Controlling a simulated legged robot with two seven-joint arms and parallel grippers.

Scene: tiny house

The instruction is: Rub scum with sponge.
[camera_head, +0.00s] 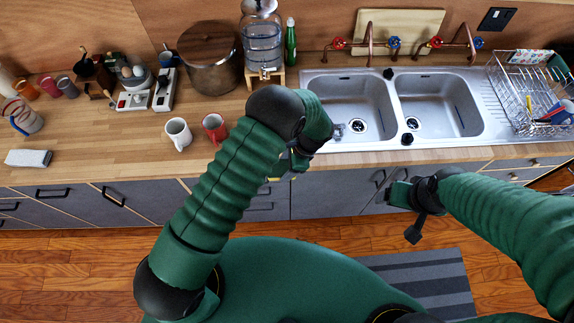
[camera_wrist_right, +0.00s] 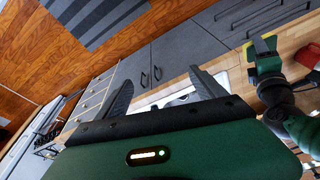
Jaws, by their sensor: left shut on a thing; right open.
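My left gripper (camera_head: 292,165) is at the counter's front edge, left of the sink, mostly hidden by my own wrist. It is shut on a small yellow thing, probably the sponge (camera_head: 272,179); it also shows in the right wrist view (camera_wrist_right: 264,44). My right gripper (camera_head: 408,213) is open and empty in front of the lower cabinets; its spread fingers (camera_wrist_right: 163,92) show in the right wrist view. The double steel sink (camera_head: 394,102) is at the right. A small greyish patch (camera_head: 338,129) shows at the left basin's near left; I cannot tell whether it is scum.
Two mugs, white (camera_head: 178,134) and red (camera_head: 214,128), stand left of my left arm. A pot (camera_head: 210,62) and water dispenser (camera_head: 262,45) stand behind. A dish rack (camera_head: 530,95) is at the right. A white-grey block (camera_head: 28,158) lies at the far left.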

